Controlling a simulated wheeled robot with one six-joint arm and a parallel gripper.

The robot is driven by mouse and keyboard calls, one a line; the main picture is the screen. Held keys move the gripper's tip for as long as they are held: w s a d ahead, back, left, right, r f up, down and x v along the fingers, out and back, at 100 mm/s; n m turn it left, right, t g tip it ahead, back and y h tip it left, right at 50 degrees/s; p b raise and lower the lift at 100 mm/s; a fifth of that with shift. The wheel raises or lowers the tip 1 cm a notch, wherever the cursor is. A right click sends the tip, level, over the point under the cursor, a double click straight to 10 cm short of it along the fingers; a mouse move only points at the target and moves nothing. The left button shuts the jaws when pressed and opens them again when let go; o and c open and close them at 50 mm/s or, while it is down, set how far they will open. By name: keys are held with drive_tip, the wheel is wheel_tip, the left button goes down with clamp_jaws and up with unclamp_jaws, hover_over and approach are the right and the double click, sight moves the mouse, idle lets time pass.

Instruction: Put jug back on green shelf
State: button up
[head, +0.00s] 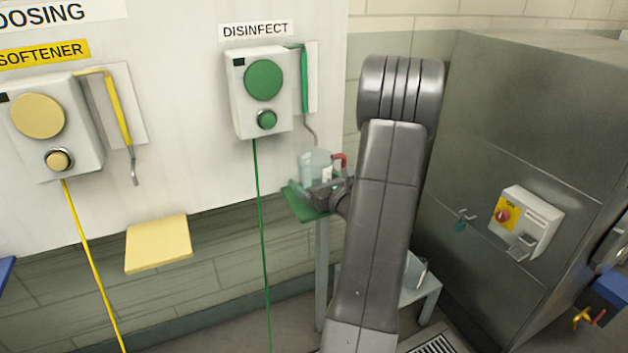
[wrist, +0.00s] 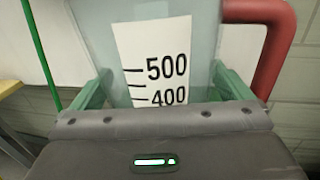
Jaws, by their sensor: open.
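The clear jug (head: 316,164) has a red handle and stands upright at the green shelf (head: 298,204) below the DISINFECT unit. Whether its base rests fully on the shelf is hidden. In the wrist view the jug (wrist: 204,45) is close in front of my gripper, its 500 and 400 marks facing me and its red handle (wrist: 277,45) on the right. My gripper (head: 324,192) is open at the jug's lower part, above the shelf. Green parts show on both sides of the jug in the wrist view. I cannot tell if my fingers touch it.
The DISINFECT dispenser (head: 262,92) hangs on the wall above the shelf, with a green hose below. A yellow shelf (head: 158,243) is to the left. A steel cabinet (head: 520,130) stands on the right. Another clear vessel (head: 415,271) is on a low stand behind my arm.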

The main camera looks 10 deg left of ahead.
drive_tip(key=b+v, duration=0.2)
drive_tip(key=v, duration=1)
drive_tip(key=shift+o, duration=0.2)
drive_tip(key=shift+r, duration=0.1)
